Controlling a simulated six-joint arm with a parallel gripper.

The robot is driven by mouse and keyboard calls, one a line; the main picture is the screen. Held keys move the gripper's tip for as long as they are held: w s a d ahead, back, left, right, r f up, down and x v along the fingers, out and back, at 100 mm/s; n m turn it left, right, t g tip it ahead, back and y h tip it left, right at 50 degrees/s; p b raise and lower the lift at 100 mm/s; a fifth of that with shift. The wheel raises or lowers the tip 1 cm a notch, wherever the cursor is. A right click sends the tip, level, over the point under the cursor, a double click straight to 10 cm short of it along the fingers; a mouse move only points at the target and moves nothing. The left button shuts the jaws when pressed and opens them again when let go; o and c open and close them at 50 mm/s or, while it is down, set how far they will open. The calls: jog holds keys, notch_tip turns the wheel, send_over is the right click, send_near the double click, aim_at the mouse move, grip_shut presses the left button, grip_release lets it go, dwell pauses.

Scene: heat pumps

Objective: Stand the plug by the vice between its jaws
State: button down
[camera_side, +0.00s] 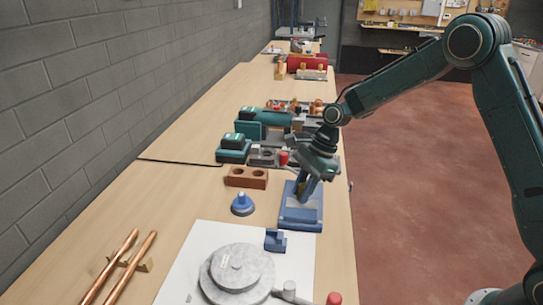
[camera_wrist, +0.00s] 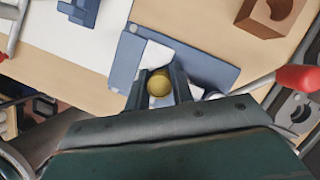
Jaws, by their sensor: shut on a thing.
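My gripper (camera_wrist: 158,90) is shut on a round brass-coloured plug (camera_wrist: 158,83), seen end-on between the two fingers in the wrist view. In the side view my gripper (camera_side: 308,187) points down over a blue tray-like fixture (camera_side: 287,220), with the brass piece partly hidden by the fingers. The blue fixture also shows in the wrist view (camera_wrist: 213,68), with pale surfaces inside it. I cannot tell whether the plug touches it. A small blue notched block (camera_side: 275,240) stands on the white sheet; I cannot tell for sure which piece is the vice.
Grey tooling with a red-tipped handle (camera_side: 283,157) is behind. A round stone-like piece (camera_side: 238,270) lies on the white sheet (camera_side: 212,240). Copper pipes (camera_side: 130,265) lie at front left.

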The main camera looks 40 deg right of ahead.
jog(key=shift+f, duration=0.1)
jog(key=c, duration=1.1)
grip_release()
jog(key=v, duration=1.4)
jog(key=shift+w, duration=0.1)
